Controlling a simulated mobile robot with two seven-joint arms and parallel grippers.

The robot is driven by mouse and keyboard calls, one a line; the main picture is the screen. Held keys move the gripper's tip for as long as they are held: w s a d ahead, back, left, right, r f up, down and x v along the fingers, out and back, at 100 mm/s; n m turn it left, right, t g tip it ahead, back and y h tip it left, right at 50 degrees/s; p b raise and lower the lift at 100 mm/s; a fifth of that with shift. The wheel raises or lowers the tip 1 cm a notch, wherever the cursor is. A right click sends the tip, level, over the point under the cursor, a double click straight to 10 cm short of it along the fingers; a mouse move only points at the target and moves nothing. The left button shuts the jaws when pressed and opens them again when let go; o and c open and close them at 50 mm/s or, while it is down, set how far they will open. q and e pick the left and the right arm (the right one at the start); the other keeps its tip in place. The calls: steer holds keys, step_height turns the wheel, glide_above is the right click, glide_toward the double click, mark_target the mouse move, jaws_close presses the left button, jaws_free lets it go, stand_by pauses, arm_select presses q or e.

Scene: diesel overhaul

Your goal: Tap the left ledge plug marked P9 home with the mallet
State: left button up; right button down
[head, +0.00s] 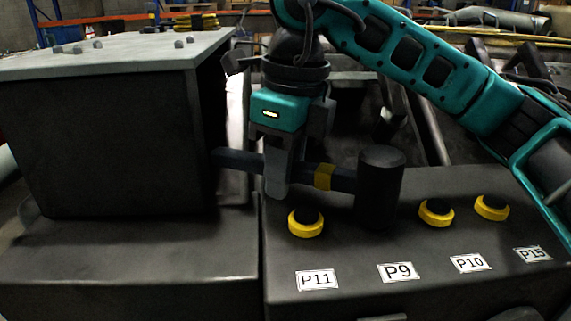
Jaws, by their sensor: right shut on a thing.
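My right gripper (277,185) is shut on the mallet's dark handle and holds it roughly level above the ledge. The mallet (380,190) has a black cylindrical head, upright, and a yellow band on its handle. The head hangs above and behind the P9 label (398,272). No plug shows at P9; the mallet head covers that spot, and I cannot tell if the head touches anything there. My left gripper is not in view.
A large dark block with a grey top (110,55) stands at left, close to the handle's end.

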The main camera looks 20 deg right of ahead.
steer(key=shift+f+p, duration=0.2)
steer(key=shift+p, duration=0.35)
steer(key=shift+s+d, duration=0.1)
steer(key=shift+r+p, duration=0.3)
steer(key=shift+r, duration=0.05)
step_height(320, 180, up, 7)
steer(key=p, duration=0.4)
steer(key=shift+f+p, duration=0.2)
steer(key=shift+p, duration=0.2)
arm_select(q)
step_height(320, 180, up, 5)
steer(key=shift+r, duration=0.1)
arm_select(e)
steer(key=shift+f, duration=0.1)
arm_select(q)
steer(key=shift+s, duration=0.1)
